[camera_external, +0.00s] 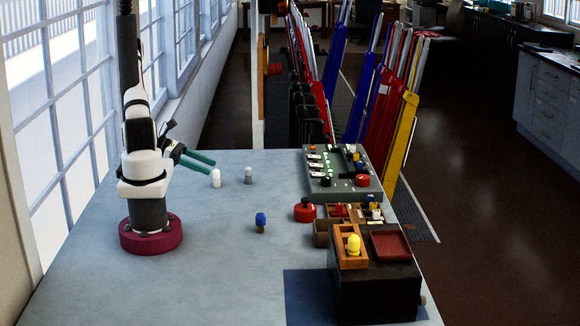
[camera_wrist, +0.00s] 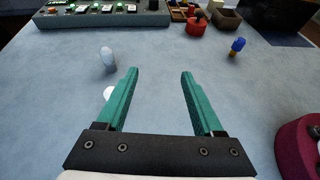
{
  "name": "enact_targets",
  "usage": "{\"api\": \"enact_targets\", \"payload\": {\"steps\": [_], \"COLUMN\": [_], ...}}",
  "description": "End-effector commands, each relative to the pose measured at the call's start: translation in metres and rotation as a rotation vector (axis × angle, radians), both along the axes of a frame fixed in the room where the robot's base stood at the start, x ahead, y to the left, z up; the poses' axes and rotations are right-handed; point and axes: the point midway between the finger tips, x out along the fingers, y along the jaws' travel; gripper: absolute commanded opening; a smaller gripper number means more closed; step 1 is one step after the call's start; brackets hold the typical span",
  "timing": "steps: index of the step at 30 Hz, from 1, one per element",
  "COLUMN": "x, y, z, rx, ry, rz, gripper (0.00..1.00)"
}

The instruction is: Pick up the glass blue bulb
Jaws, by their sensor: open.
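The blue bulb (camera_external: 261,219) stands upright on the table with its brass-coloured base down, right of my arm. In the wrist view the blue bulb (camera_wrist: 238,45) is at the upper right, beyond and to the right of my fingers. My gripper (camera_external: 211,166) has green fingers, open and empty, above the table and well apart from the blue bulb. In the wrist view my gripper (camera_wrist: 160,73) has only bare table between its fingertips.
A white bulb (camera_external: 216,179) stands near my fingertips; a greyish bulb (camera_external: 248,176) stands right of it. A control panel (camera_external: 343,178), red knob (camera_external: 305,211) and dark box (camera_external: 378,289) line the right side. A wooden holder (camera_external: 342,254) contains a yellow bulb (camera_external: 354,244).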

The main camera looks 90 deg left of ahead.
Motion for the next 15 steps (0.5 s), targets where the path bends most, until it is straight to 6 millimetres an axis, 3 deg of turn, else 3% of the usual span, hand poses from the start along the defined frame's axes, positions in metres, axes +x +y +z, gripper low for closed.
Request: {"api": "enact_targets", "payload": {"steps": [1,3,6,9,15], "x": [0.03,0.059,0.08,0.088,0.114], "y": [-0.023,-0.057,-0.096,-0.116,-0.158], "z": [0.004,0.009,0.014,0.014,-0.005], "rx": [0.005,0.005,0.001,-0.002,-0.008], "ry": [-0.002,0.001,0.01,0.017,0.018], "rz": [-0.185,-0.43,-0.692,-0.807,-0.822], "gripper": [0.69,0.69,0.69,0.69,0.69]}}
